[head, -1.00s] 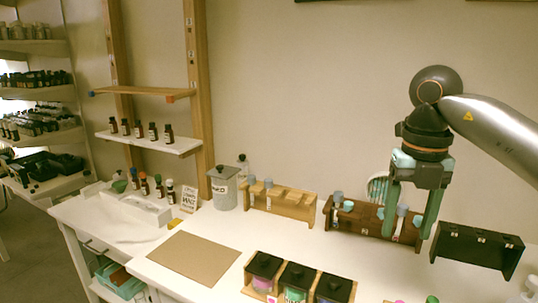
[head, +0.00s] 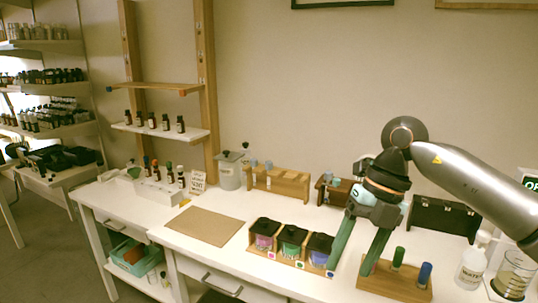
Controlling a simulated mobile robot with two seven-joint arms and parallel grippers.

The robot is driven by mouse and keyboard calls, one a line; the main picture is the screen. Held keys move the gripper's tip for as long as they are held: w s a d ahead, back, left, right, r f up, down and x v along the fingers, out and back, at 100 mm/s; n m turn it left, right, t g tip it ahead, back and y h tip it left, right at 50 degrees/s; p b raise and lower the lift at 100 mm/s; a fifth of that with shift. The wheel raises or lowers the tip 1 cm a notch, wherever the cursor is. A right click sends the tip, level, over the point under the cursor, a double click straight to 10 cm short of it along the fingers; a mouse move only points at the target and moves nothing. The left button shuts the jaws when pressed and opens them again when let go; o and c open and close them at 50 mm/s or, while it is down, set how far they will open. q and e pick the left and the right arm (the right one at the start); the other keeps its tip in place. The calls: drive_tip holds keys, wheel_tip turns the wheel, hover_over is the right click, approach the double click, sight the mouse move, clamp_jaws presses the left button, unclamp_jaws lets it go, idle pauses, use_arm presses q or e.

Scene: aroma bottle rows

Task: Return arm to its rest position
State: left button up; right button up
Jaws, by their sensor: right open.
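My right arm (head: 475,180) comes in from the right over the white table. Its right gripper (head: 352,268) points down with its two green fingers spread apart, and nothing shows between them. The fingertips appear near the gap between the row of black-lidded jars and the front wooden vial rack; whether they touch either is hard to tell. The gripper covers part of a dark brown rack (head: 325,190) behind it. My left gripper is not in view.
Three jars, pink, green (head: 291,243) and blue, stand in a wooden tray. The front rack (head: 392,284) holds a green and a blue vial. A black holder (head: 445,217), a white bottle (head: 472,262) and a beaker (head: 513,275) are at right. A brown mat (head: 205,226) lies bare.

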drive_tip(key=s+a+f+m+g+y, duration=0.1)
drive_tip(key=s+a+m+y, duration=0.15)
drive_tip(key=a+y, duration=0.7)
drive_tip(key=s+a+f+m+y, duration=0.1)
drive_tip(key=s+a+y, duration=0.3)
drive_tip(key=a+y, duration=0.5)
drive_tip(key=w+d+f+m+t+h+p, duration=0.1)
drive_tip(key=d+f+m+t+h, duration=0.35)
drive_tip(key=f+m+t, duration=0.35)
drive_tip(key=w+d+f+m+t+h, duration=0.2)
drive_tip(key=d+f+m+t+h, duration=0.25)
drive_tip(key=m, duration=0.45)
drive_tip(key=w+d+f+m+t+h+p, duration=0.1)
drive_tip(key=d+f+m+t+h, duration=0.35)
drive_tip(key=f+m+t, duration=0.35)
drive_tip(key=s+d+f+m+g+h, duration=0.3)
drive_tip(key=s+d+f+g, duration=0.1)
drive_tip(key=s+f, duration=0.4)
drive_tip(key=s+d+f+m+g+h, duration=0.3)
drive_tip(key=s+d+f+g, duration=0.1)
drive_tip(key=s+f, duration=0.4)
drive_tip(key=shift+s+f+g, duration=0.3)
drive_tip(key=shift+f+g, duration=0.15)
drive_tip(key=shift+f, duration=0.15)
